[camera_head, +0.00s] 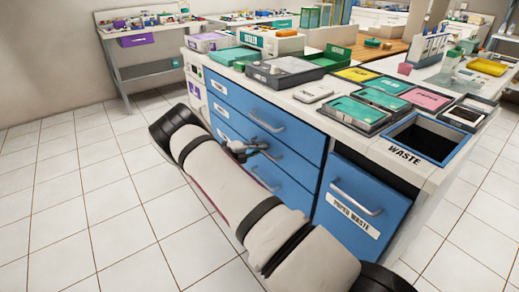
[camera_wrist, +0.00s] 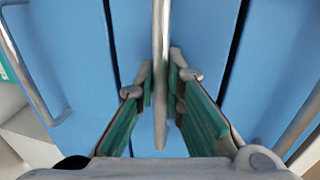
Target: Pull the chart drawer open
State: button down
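The blue cabinet has three stacked drawers; their small white labels are too small to read. My gripper (camera_head: 243,148) is at the left end of the middle drawer's (camera_head: 232,132) handle (camera_head: 270,154). In the wrist view, a metal handle bar (camera_wrist: 160,60) runs between the two green-padded fingers of my gripper (camera_wrist: 162,72). A finger stands on each side, with narrow blue gaps showing, so the gripper looks open around the bar. The drawer front (camera_wrist: 135,30) appears flush with the cabinet. My arm hides part of the lower drawers.
The top drawer's handle (camera_head: 267,121) is just above my gripper, and the bottom drawer's handle (camera_head: 264,181) is below. A paper waste drawer (camera_head: 361,207) is at the right. The countertop holds trays and a waste bin opening (camera_head: 428,137). Tiled floor (camera_head: 70,190) is clear at the left.

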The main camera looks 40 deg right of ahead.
jog(key=shift+a, duration=0.15)
jog(key=f+b+v, duration=0.1)
jog(key=f+v, duration=0.1)
jog(key=v, duration=1.1)
jog(key=w+a+f+b+v, duration=0.1)
jog(key=f+b+v, duration=0.1)
jog(key=v, duration=1.2)
jog(key=shift+s+a+f, duration=0.25)
jog(key=shift+s+f, duration=0.2)
jog(key=shift+f, duration=0.35)
jog(key=c, duration=1.7)
grip_release()
jog(key=v, duration=1.2)
